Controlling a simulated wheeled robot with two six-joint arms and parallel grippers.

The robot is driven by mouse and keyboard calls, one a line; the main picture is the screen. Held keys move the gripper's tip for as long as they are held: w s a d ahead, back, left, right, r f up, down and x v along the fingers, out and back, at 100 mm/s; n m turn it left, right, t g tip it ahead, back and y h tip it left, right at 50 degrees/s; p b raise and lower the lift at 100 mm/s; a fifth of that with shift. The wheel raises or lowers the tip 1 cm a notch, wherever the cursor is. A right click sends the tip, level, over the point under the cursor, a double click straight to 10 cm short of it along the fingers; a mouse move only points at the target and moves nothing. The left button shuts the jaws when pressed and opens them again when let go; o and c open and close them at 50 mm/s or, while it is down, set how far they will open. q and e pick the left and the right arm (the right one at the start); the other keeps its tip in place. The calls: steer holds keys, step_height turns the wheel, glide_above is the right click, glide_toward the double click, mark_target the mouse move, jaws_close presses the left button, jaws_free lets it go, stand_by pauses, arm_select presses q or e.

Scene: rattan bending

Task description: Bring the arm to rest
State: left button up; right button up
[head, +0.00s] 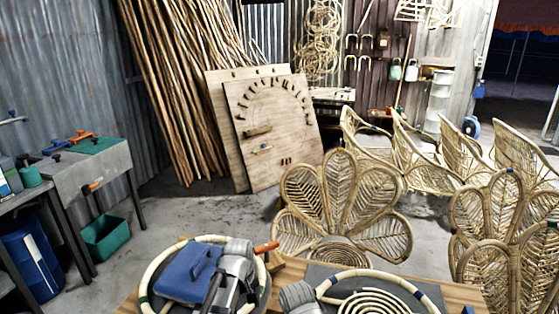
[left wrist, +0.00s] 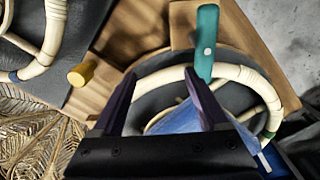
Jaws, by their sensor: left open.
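My left gripper (left wrist: 160,73) is open in the left wrist view, with its two dark purple fingers apart. They appear above a pale rattan ring (left wrist: 165,77) that lies around a dark round form; I cannot tell whether they touch it. A teal clamp handle (left wrist: 207,40) crosses the ring beside the right finger. A blue object (left wrist: 185,122) shows behind the fingers, partly hidden. In the head view my left arm covers part of the left ring (head: 153,277) and the blue object (head: 188,274) on it. My right gripper is not in view.
A second form with a rattan ring (head: 420,298) and a rattan coil (head: 375,303) sits at the right of the wooden bench (head: 462,293). An orange handle (head: 266,247) and a yellow peg (left wrist: 80,74) are near the rings. Woven chairs (head: 340,205) stand beyond the bench.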

arm_select(q)
steer(key=s+a+m, duration=0.6)
steer(key=s+a, duration=0.1)
steer(key=s, duration=0.2)
steer(key=s+d+m+y, duration=0.1)
steer(key=s+d+m, duration=0.2)
steer(key=s+d, duration=0.3)
steer(key=d, duration=0.5)
steer(key=shift+m+g, duration=0.3)
steer(key=shift+m, duration=0.1)
steer(key=shift+s, duration=0.1)
